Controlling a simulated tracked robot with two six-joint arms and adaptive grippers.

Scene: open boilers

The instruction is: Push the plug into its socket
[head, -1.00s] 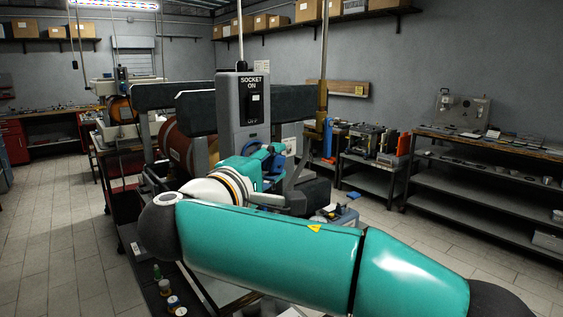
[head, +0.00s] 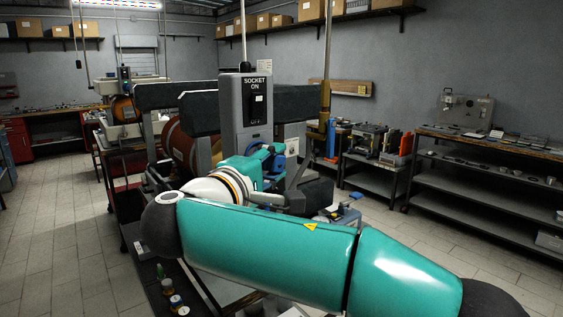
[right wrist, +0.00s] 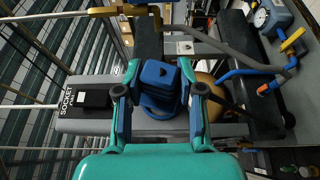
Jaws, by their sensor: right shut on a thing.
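The blue plug (right wrist: 160,84) is between the fingers of my right gripper (right wrist: 162,98) in the right wrist view. This gripper is shut on it. In the head view the gripper (head: 262,160) is beside the lower part of the grey socket box (head: 230,110), with blue plug parts showing at its fingers. The box is marked "SOCKET ON" and has a dark switch panel (head: 257,100); it also shows in the right wrist view (right wrist: 72,124). The socket opening is hidden, and I cannot tell how far in the plug is. My left gripper is out of view.
A brass-coloured fitting on a vertical pipe (head: 325,105) stands right of the socket box. A copper-coloured boiler (head: 178,146) lies behind it at left. Dark bench shelving (head: 480,190) stands at right. The tiled floor at left is clear.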

